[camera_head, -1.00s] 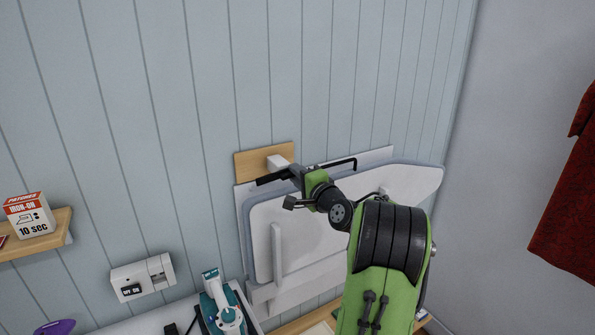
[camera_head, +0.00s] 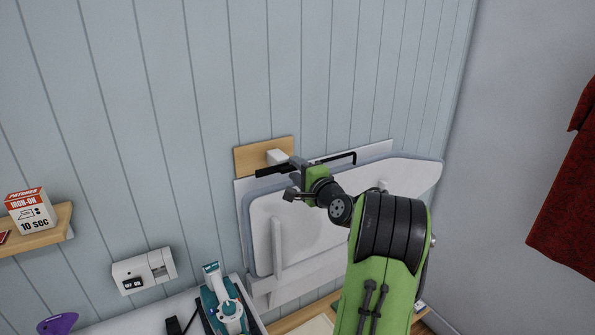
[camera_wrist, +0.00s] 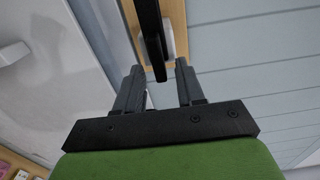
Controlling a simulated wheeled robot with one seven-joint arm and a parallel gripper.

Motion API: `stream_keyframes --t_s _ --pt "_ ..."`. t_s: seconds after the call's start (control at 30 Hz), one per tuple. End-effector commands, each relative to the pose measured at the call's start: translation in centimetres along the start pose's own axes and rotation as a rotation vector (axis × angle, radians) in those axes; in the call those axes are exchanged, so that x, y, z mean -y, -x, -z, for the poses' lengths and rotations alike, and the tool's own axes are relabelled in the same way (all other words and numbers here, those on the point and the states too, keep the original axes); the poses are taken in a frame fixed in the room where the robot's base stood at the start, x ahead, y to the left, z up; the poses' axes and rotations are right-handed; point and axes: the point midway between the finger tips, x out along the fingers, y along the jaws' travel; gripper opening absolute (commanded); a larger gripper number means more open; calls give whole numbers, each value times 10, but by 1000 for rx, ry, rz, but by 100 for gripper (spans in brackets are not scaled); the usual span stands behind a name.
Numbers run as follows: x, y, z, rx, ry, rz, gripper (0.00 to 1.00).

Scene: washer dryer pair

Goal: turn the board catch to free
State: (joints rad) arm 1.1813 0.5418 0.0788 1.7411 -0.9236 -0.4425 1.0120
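The board catch shows in the head view as a black lever (camera_head: 270,170) in front of a white block (camera_head: 277,157) on a wooden plate (camera_head: 248,160), above the folded board (camera_head: 262,225). My gripper (camera_head: 296,176) is at the lever, its body covering part of it. In the wrist view the black lever (camera_wrist: 150,35) comes down from the top and its end lies between the two spread fingers of my gripper (camera_wrist: 158,80). Gaps show beside the lever, so the gripper is open around it. The wooden plate (camera_wrist: 135,12) shows behind it.
A bent black bar (camera_head: 340,156) runs right of my gripper along the board's top; I cannot tell if it joins the lever. Below left are a teal iron (camera_head: 222,305) and a wall socket (camera_head: 143,271). A shelf (camera_head: 45,237) holds a box. Red cloth (camera_head: 570,195) hangs right.

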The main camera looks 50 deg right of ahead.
Motion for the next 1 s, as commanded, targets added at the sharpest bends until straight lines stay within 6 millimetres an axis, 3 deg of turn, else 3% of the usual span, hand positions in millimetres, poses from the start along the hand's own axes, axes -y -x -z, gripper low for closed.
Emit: stream_keyframes --t_s 0.17,0.27,0.7,0.83,1.0 --pt "0 1 0 0 1 1 38" --pt "0 11 1 -3 3 1 38" --pt "-3 128 2 -6 0 0 38" --pt "-2 150 1 -4 0 0 38" --pt "0 158 0 0 1 1 38"
